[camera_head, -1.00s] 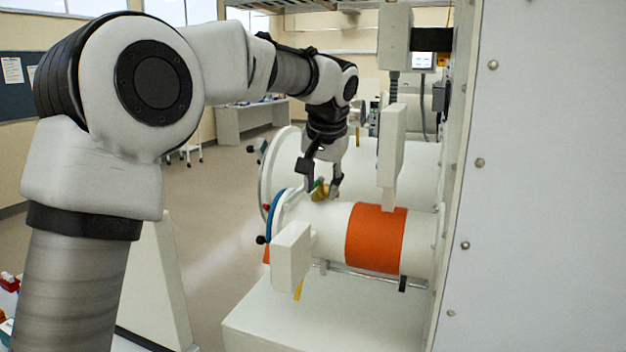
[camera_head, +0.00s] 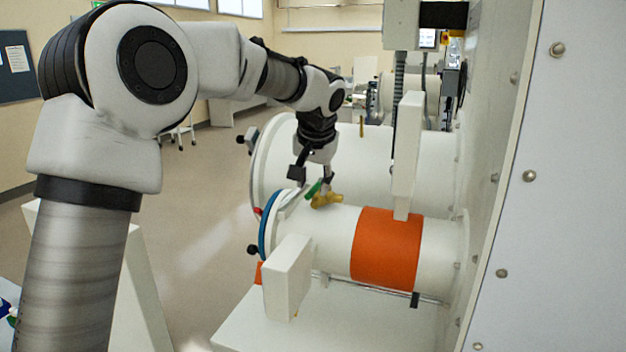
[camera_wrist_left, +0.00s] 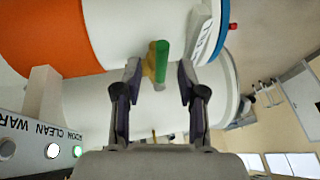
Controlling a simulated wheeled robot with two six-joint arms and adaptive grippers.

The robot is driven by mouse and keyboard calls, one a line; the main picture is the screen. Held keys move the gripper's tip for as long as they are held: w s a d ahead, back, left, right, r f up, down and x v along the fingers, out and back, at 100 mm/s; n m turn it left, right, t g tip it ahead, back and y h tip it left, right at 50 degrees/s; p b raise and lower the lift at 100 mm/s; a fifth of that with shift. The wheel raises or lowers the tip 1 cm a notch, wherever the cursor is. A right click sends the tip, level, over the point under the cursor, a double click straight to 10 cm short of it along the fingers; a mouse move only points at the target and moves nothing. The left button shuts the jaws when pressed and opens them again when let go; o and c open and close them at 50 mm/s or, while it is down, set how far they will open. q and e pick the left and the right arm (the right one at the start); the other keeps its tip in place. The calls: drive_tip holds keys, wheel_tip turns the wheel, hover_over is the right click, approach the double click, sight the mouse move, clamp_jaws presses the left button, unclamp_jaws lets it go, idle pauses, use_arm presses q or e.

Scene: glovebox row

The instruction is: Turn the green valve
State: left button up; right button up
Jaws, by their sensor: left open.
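The green valve handle (camera_head: 313,189) sits on a brass valve body (camera_head: 326,200) on top of the white cylinder with the orange band. My left gripper (camera_head: 313,184) is open and points down at the valve, with one finger on each side of it. In the left wrist view the green handle (camera_wrist_left: 162,62) and the brass body (camera_wrist_left: 149,64) lie between the spread fingertips of the left gripper (camera_wrist_left: 160,78). I see a gap between the handle and the right finger; contact at the left finger cannot be told. My right gripper is not in view.
The white cylinder's orange band (camera_head: 387,248) is right of the valve. A white upright plate (camera_head: 409,155) stands behind it and a white block (camera_head: 288,277) in front. A larger white cylinder (camera_head: 385,150) lies behind. A riveted white panel (camera_head: 555,200) closes the right side. Open floor lies left.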

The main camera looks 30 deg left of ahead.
use_arm(q)
drive_tip(key=shift+w+a+f, duration=0.55)
drive_tip(key=shift+w+f, duration=0.1)
drive_tip(key=shift+f, duration=0.25)
drive_tip(key=shift+s+d+r, duration=0.2)
drive_tip(key=shift+s, duration=0.05)
drive_tip(key=shift+s+d+r, duration=0.15)
drive_tip(key=shift+s, duration=0.05)
drive_tip(key=c, duration=0.5)
clamp_jaws()
